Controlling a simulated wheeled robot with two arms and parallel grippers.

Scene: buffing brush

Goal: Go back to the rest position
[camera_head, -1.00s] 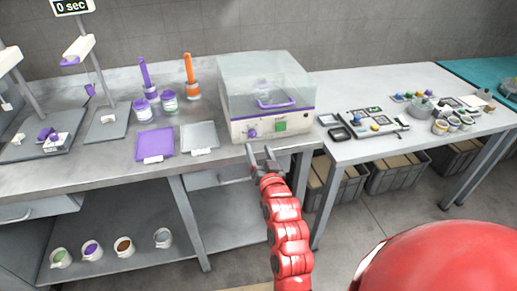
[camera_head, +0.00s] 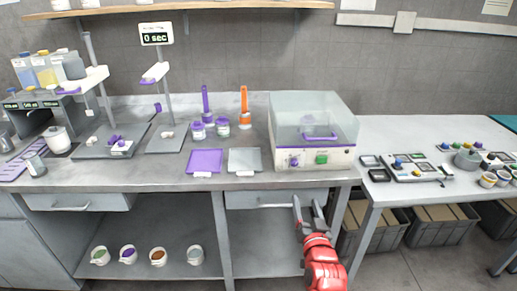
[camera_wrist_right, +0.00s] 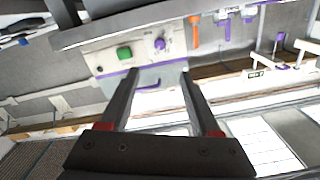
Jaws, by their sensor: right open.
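My right gripper (camera_head: 309,204) is open and empty in the head view. It hangs in front of the bench, below the machine with the clear lid and near the drawer. In the right wrist view its two fingers (camera_wrist_right: 158,75) stand apart with nothing between them. The machine (camera_head: 313,158) has a green button, a purple knob and a purple handle, and its clear lid is down. It also shows in the right wrist view (camera_wrist_right: 130,52), apart from the fingers. My left gripper is not in view.
The grey bench (camera_head: 130,178) carries a purple tray (camera_head: 205,161), a grey tray (camera_head: 244,160), jars and stands. A drawer (camera_head: 276,199) lies just behind the gripper. Several cups stand on the lower shelf (camera_head: 212,238). A second table (camera_head: 420,200) adjoins at right, with grey bins below.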

